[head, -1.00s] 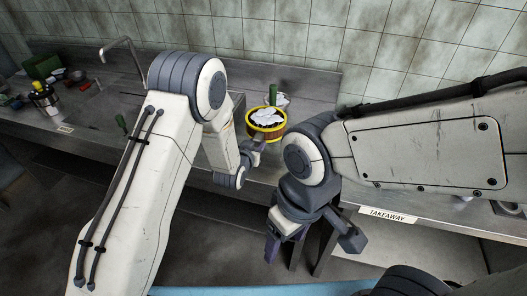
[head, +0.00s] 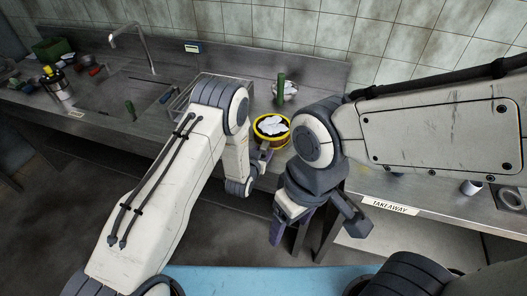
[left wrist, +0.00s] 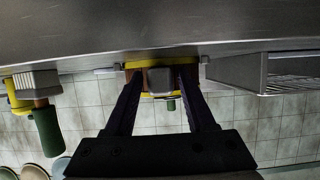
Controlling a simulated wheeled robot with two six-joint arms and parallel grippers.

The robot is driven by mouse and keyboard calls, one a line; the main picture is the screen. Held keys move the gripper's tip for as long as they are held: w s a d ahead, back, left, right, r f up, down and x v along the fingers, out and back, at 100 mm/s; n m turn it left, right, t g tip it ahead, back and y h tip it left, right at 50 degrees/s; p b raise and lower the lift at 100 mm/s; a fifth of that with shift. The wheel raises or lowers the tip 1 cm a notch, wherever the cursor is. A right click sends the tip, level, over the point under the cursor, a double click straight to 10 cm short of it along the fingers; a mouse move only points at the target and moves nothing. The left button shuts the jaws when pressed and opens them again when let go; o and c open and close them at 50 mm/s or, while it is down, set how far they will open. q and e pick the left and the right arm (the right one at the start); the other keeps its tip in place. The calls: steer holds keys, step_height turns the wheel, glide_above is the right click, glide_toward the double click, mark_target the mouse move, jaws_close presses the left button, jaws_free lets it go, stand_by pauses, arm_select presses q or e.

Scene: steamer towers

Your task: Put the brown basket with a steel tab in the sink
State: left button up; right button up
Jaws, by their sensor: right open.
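The brown basket (head: 259,138) has yellow bands and white contents and stands on the steel counter near its front edge. In the left wrist view, which is upside down, the basket (left wrist: 160,64) is straight ahead and its grey steel tab (left wrist: 160,80) faces me. My left gripper (head: 264,160) is at the basket's front. In the wrist view its fingers (left wrist: 161,76) stand on either side of the tab, with small gaps showing. My right gripper (head: 318,226) is open and empty, low in front of the counter. The sink (head: 125,97) is at the left, below a tap.
A wire rack (head: 190,98) stands between sink and basket, partly behind my left arm. A green-handled thing (head: 281,90) stands just behind the basket. Bottles and small items (head: 53,80) crowd the far left. A TAKEAWAY label (head: 390,205) marks the counter's right part.

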stand_by(0.3)
arm_select(q)
steer(key=shift+f, duration=0.25)
steer(key=s+d+r+m+g+b, duration=0.1)
steer(key=s+r+g+b, duration=0.15)
steer(key=s+r, duration=0.45)
steer(key=s+d+r+m+g+b, duration=0.1)
steer(key=s+r+g, duration=0.2)
steer(key=s+r, duration=0.5)
steer(key=s+a+r+g+y, duration=0.1)
steer(key=s+a+r+g, duration=0.1)
steer(key=s, duration=0.6)
steer(key=s+a+r+m+g+y, duration=0.1)
steer(key=s+a+r+g, duration=0.1)
steer(key=s, duration=0.6)
steer(key=s+a+r+g+y, duration=0.1)
steer(key=s+a+r+g, duration=0.1)
steer(key=s, duration=0.6)
steer(key=shift+s+a+r+m+g, duration=0.2)
steer(key=shift+r+m+g, duration=0.2)
steer(key=shift+r+g, duration=0.25)
